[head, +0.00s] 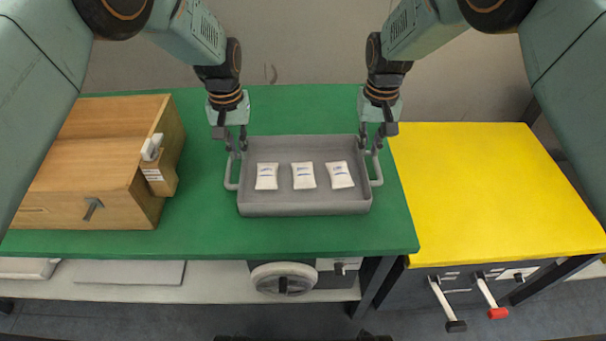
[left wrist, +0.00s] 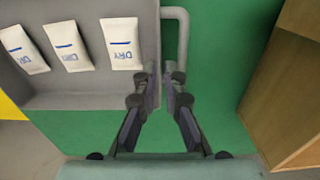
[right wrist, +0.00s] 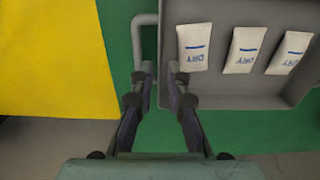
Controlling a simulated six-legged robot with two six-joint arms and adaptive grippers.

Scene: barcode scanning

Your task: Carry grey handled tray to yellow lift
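The grey handled tray (head: 305,209) sits level on the green table and holds three white packets (head: 303,176). It has a loop handle on each short side. My left gripper (head: 237,142) is open at the far end of the left handle (head: 229,176). In the left wrist view its fingertips (left wrist: 162,76) have a gap between them, and one partly hides the handle (left wrist: 184,35). My right gripper (head: 371,142) is open at the far end of the right handle (head: 378,172); its fingertips (right wrist: 160,72) are also apart. The yellow lift (head: 490,190) stands at the right, its top bare.
A wooden box (head: 90,165) with a white device (head: 152,148) on its side stands left of the tray. The green table (head: 200,236) is clear in front of the tray. Levers (head: 484,290) hang below the lift.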

